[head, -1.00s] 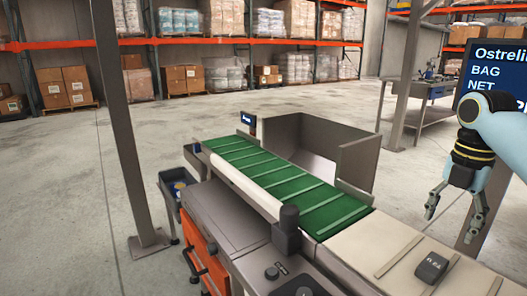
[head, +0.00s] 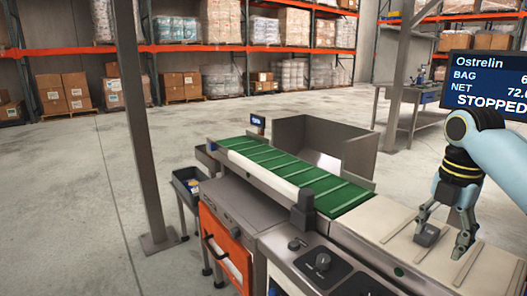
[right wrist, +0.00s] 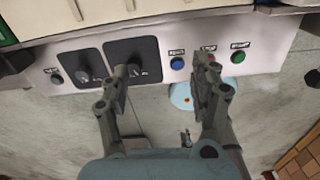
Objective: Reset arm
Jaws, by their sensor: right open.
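My right gripper (head: 442,240) is open. Behind the fingers in that view is a control panel (right wrist: 255,52) with dark knob plates, a blue button (right wrist: 177,63) and a green button (right wrist: 238,57). I cannot tell whether the fingers touch anything. My left gripper is not in view.
A green cleated conveyor (head: 290,176) runs to the cream belt. A display (head: 487,80) reading STOPPED stands behind my right arm. A steel post (head: 137,130) and an orange-fronted cabinet (head: 222,250) are at left. Open floor (head: 60,200) lies beyond.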

